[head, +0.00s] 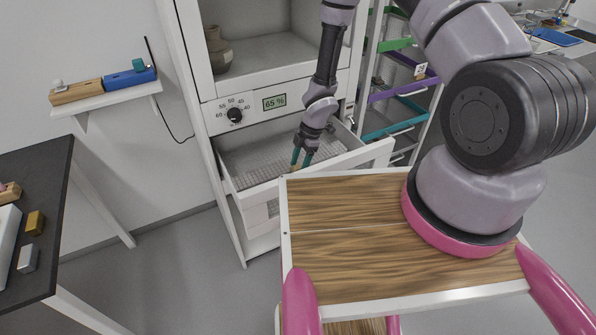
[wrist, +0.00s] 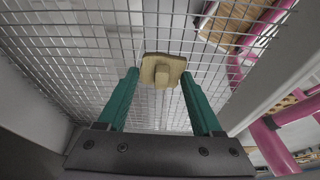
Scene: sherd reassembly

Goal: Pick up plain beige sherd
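In the head view my gripper (head: 302,162) points down into the open drawer (head: 238,183) of the white cabinet. The sherd is mostly hidden there by the fingers and the drawer's edge.
The drawer's white front (head: 372,152) stands close to the gripper's right. A wood-topped surface (head: 345,205) is just in front of the drawer. The cabinet (head: 200,90) has a dial and a 65 % display above the drawer. A dark table (head: 45,185) stands at left.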

